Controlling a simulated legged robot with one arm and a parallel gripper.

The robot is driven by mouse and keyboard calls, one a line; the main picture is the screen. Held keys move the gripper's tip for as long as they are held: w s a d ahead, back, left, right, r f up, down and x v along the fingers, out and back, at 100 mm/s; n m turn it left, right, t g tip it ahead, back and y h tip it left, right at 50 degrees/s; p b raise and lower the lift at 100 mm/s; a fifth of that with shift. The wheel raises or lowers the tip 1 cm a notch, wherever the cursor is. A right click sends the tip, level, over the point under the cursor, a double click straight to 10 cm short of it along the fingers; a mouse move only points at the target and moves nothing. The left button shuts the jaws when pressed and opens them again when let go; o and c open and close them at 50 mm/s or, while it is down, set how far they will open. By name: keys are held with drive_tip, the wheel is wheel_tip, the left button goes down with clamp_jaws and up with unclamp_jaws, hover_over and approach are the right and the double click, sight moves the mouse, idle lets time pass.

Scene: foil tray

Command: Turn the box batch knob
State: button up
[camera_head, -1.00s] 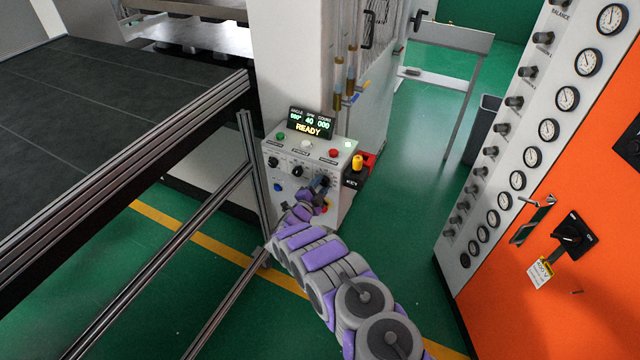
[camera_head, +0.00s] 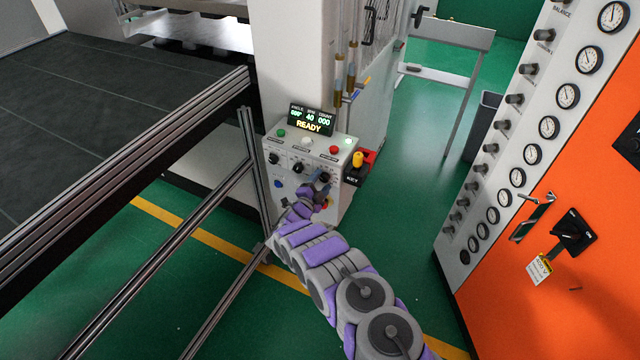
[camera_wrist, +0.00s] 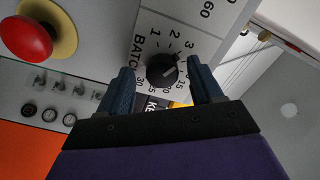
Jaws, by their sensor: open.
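The batch knob (camera_wrist: 162,70) is a round black knob with a pale pointer line, on a white dial plate lettered BATCH in the wrist view. My gripper (camera_wrist: 163,82) is open, with one dark blue finger on each side of the knob and a gap visible on the left. I cannot tell whether either finger touches it. In the head view my gripper (camera_head: 318,186) is at the right of the control box (camera_head: 285,190), and it partly hides the front panel there. The box's display (camera_head: 311,121) reads READY.
A red mushroom button (camera_wrist: 25,38) on a yellow base sits beside the dial in the wrist view. A metal rail frame (camera_head: 252,165) is close on the left. An orange cabinet (camera_head: 560,290) is at the right.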

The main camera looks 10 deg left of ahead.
drive_tip(key=p+v, duration=0.2)
drive_tip(key=v, duration=1.5)
drive_tip(key=shift+s, duration=0.15)
drive_tip(key=shift+a, duration=0.1)
